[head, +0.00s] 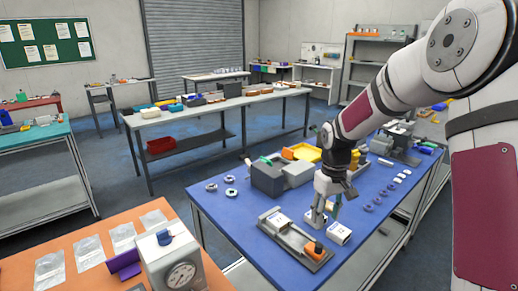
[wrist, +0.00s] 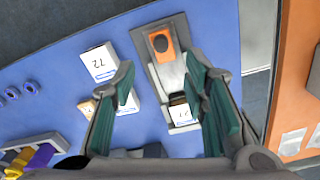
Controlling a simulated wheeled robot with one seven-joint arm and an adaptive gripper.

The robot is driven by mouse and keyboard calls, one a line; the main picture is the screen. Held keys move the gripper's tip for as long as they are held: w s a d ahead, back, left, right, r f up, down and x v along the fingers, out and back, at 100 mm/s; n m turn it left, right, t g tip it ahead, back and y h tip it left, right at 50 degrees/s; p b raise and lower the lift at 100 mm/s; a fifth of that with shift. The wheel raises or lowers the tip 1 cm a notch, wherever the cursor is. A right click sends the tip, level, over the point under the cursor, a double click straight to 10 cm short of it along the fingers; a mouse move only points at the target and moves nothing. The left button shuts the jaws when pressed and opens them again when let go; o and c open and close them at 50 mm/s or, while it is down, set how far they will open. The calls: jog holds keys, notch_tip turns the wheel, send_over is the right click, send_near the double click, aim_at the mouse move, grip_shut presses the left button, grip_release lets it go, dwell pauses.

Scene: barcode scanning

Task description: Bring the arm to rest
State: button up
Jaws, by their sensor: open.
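My gripper (head: 324,212) is open and points down over the blue table (head: 232,207). In the wrist view its green-padded fingers are spread apart, with nothing held between the tips (wrist: 162,78). A grey fixture (head: 292,238) with an orange block (head: 315,249) lies to its lower left. A white labelled box (head: 280,221) sits on the fixture's far end; it also shows in the wrist view (wrist: 181,112). Another white labelled box (head: 339,233) stands on the table just right of the fingers. It appears left of the fixture in the wrist view (wrist: 99,62). A further white piece is partly hidden by a finger.
Small purple rings and white pieces lie to the right. An orange table (head: 84,247) with a dial scale (head: 177,268) is at front left.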

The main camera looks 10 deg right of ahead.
jog(key=s+a+r+m+t+h, duration=0.1)
jog(key=s+a+r+t, duration=0.25)
jog(key=s+r, duration=1.1)
jog(key=s+a+r+m+t, duration=0.1)
jog(key=s+r, duration=0.1)
jog(key=s, duration=0.5)
jog(key=s+a+r+m+t+y, duration=0.1)
jog(key=s+a+r, duration=0.1)
jog(key=s, duration=0.4)
jog(key=shift+v, duration=0.8)
